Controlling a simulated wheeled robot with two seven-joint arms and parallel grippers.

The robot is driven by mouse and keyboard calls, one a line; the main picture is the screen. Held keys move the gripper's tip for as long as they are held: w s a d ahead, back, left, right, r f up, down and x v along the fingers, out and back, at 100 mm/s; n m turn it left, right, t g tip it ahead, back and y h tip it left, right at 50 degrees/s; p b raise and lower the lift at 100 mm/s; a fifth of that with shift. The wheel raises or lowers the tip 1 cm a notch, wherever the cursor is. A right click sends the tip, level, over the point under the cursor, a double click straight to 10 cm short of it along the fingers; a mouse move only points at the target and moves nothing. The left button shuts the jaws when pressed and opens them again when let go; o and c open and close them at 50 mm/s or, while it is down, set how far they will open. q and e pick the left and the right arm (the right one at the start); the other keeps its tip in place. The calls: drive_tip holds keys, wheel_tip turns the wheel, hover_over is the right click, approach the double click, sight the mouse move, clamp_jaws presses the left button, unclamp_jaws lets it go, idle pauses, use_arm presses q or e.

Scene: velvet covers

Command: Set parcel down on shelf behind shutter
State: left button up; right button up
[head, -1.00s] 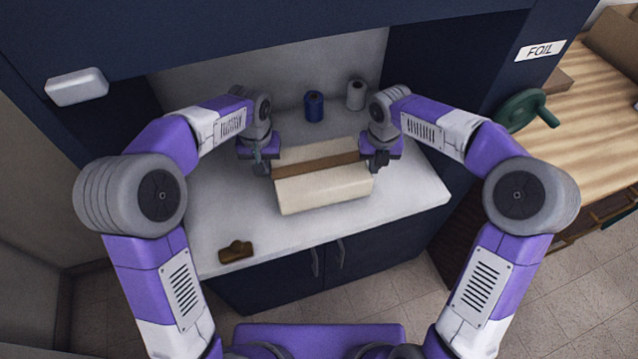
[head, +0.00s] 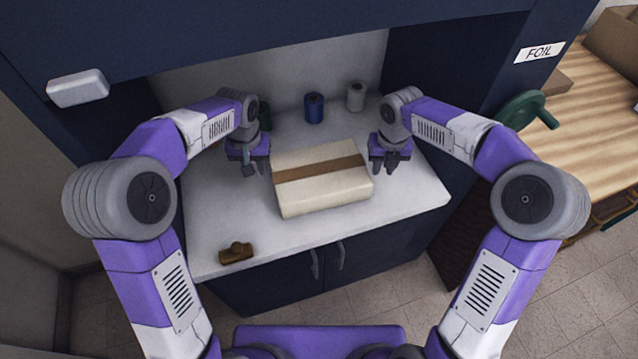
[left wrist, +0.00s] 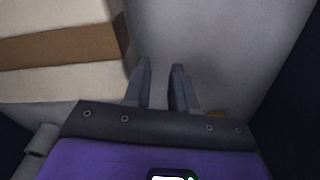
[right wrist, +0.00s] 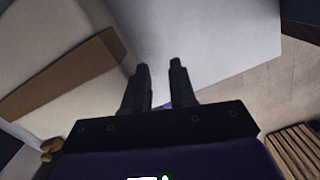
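The parcel (head: 320,195) is a cream box with a brown band, lying flat on the white shelf (head: 225,230) inside the dark blue cabinet. My left gripper (head: 249,172) is just left of the parcel and apart from it, empty, with its fingers a little open. My right gripper (head: 384,170) is just right of the parcel, also apart, empty and a little open. The parcel also shows at the left of the left wrist view (left wrist: 60,50) and of the right wrist view (right wrist: 60,70). The shutter (head: 230,35) appears to be the dark blue panel above the opening.
A blue spool (head: 314,108) and a white spool (head: 355,97) stand at the back of the shelf. A dark green item is partly hidden behind my left gripper. A brown object (head: 236,253) lies near the front left edge. A green wheel (head: 527,110) is at the right.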

drive_tip(key=shift+r, duration=0.1)
use_arm(q)
wheel_tip(320, 180, up, 12)
drive_tip(key=shift+s, duration=0.45)
use_arm(e)
wheel_tip(320, 180, up, 12)
drive_tip(key=shift+s, duration=0.45)
drive_tip(key=shift+f, duration=0.2)
drive_tip(key=f, duration=1.1)
drive_tip(key=shift+w+f, duration=0.1)
drive_tip(key=shift+w, duration=0.3)
drive_tip(key=shift+f, duration=0.3)
use_arm(q)
wheel_tip(320, 180, down, 6)
drive_tip(key=shift+w+f, duration=0.15)
drive_tip(key=shift+w, duration=0.1)
